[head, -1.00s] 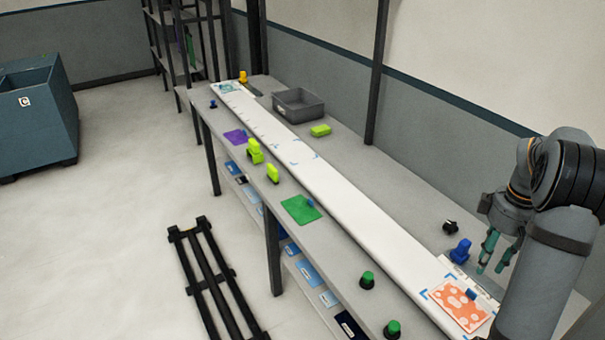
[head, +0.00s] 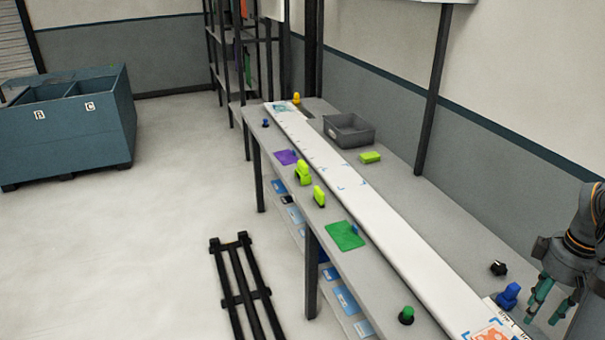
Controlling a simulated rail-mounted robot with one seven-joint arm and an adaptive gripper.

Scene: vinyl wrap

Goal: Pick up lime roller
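Several lime things are on the long grey table in the head view. A taller lime tool (head: 303,173) stands upright on the near side of the white strip. A smaller lime tool (head: 319,197) stands just in front of it. A low lime block (head: 370,157) lies beyond the strip, by the grey bin. They are too small to tell for sure which is the roller. My gripper (head: 542,319) is at the lower right, far from all of them. Its two teal fingers are apart with nothing between them.
A white strip (head: 375,210) runs along the table. A grey bin (head: 349,131), purple sheet (head: 286,157), green sheet (head: 345,235), green-topped knob (head: 407,314), blue tool (head: 508,295) and black knob (head: 498,268) are on it. A black rack (head: 240,285) lies on the open floor.

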